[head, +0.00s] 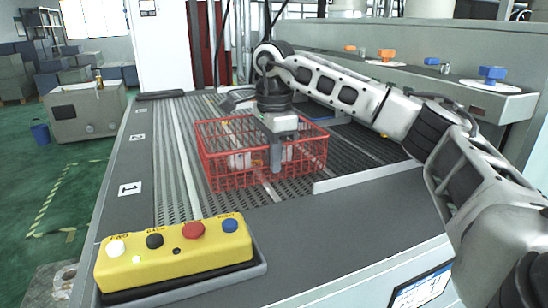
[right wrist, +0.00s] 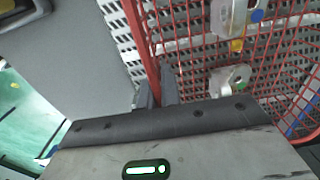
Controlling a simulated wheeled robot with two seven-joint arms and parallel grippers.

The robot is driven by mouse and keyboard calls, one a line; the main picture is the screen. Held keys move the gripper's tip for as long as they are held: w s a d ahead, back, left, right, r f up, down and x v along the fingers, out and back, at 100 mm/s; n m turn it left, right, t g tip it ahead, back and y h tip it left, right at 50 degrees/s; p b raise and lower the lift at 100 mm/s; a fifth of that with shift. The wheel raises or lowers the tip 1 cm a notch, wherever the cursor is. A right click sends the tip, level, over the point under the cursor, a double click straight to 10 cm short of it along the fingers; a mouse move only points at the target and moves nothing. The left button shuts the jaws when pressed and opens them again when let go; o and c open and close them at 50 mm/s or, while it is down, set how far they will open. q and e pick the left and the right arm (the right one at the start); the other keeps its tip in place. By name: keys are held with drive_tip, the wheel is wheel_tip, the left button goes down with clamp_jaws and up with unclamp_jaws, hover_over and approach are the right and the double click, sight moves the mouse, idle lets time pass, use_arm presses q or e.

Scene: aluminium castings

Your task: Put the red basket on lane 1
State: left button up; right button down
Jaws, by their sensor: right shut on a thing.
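The red wire basket (head: 225,178) is over the slatted lane bed (head: 178,150), near its front edge. It also shows in the right wrist view (right wrist: 152,45). I cannot tell whether its bottom touches the slats. My right gripper (head: 277,168) points down at the basket's near side and is shut on its rim; in the right wrist view the fingers (right wrist: 155,88) close around the red rim. Grey metal castings (right wrist: 228,80) lie inside the basket. The lane 1 label (head: 129,188) is on the left edge, nearest the front. My left gripper is not in view.
A yellow button box (head: 176,250) stands on the front left ledge. A low pale rail (head: 365,177) lies right of the basket. A raised grey ledge with orange and blue knobs (head: 491,74) runs along the right. The label 2 (head: 138,137) is farther back.

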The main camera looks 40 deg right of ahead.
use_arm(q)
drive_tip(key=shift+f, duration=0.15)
use_arm(e)
drive_tip(key=shift+f, duration=0.1)
drive_tip(key=c, duration=1.6)
unclamp_jaws()
drive_tip(key=shift+f, duration=0.1)
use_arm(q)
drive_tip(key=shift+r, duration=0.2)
use_arm(e)
drive_tip(key=shift+r, duration=0.3)
wheel_tip(320, 180, up, 11)
drive_tip(key=shift+a+f+p, duration=0.1)
drive_tip(key=shift+p, duration=1.15)
drive_tip(key=shift+r, duration=0.5)
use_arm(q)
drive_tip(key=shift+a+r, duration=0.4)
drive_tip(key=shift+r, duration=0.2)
